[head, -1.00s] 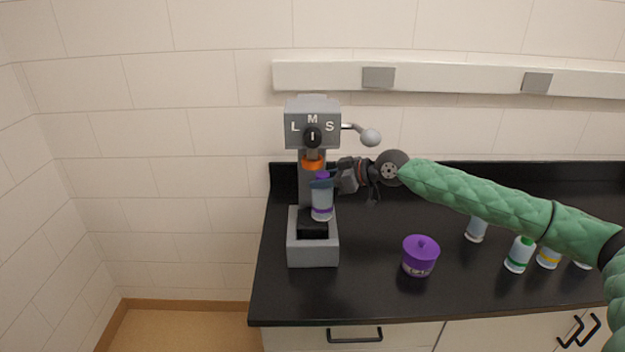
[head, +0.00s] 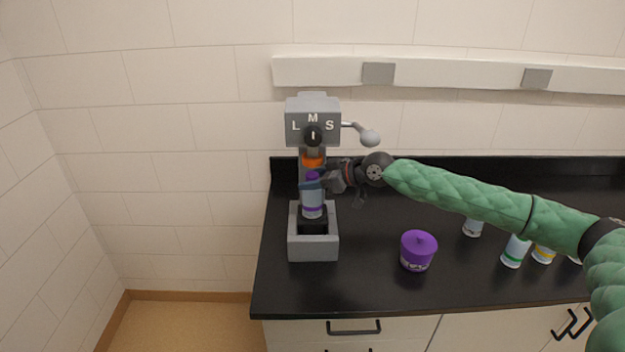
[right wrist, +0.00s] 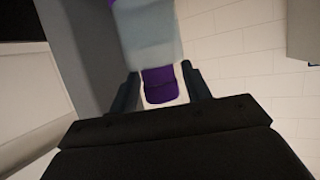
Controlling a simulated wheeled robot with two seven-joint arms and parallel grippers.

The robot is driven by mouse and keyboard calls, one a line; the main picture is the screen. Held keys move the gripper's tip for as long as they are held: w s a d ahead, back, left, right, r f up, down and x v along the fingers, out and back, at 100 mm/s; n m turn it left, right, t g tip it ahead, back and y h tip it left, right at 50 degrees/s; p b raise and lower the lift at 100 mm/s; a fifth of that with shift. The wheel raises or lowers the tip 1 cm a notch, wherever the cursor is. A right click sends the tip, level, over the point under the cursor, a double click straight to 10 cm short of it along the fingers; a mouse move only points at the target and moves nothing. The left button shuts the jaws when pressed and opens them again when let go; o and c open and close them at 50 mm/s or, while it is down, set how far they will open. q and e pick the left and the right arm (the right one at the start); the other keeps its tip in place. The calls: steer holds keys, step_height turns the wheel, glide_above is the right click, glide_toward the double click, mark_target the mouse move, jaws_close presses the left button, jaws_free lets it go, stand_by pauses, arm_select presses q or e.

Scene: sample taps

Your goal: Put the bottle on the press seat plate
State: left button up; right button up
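The bottle (head: 312,203) is clear pale blue with a purple cap and a purple band near its base. It stands upright over the black press seat plate (head: 313,226); I cannot tell whether its base touches the plate. My right gripper (head: 316,184) is shut on the bottle near its top, reaching in from the right. In the right wrist view the purple cap (right wrist: 160,86) and pale body (right wrist: 147,40) show between the fingers (right wrist: 162,92). My left gripper is not in view.
The grey press (head: 313,124) has an orange-ringed ram (head: 312,161) just above the bottle's cap and a lever knob (head: 369,138) at right. A purple lidded jar (head: 418,252) stands on the black counter, with several other bottles (head: 516,251) further right, partly behind my arm.

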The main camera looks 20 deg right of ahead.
steer(key=shift+o, duration=0.2)
steer(key=shift+r, duration=0.1)
steer(key=shift+d, duration=0.1)
steer(key=shift+s+d+b, duration=0.25)
steer(key=shift+d+b, duration=0.05)
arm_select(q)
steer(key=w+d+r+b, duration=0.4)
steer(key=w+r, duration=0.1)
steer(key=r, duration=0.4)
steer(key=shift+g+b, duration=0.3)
arm_select(e)
steer(key=v, duration=1.1)
steer(key=shift+r, duration=0.15)
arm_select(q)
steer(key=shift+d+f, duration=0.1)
arm_select(e)
steer(key=shift+s, duration=0.15)
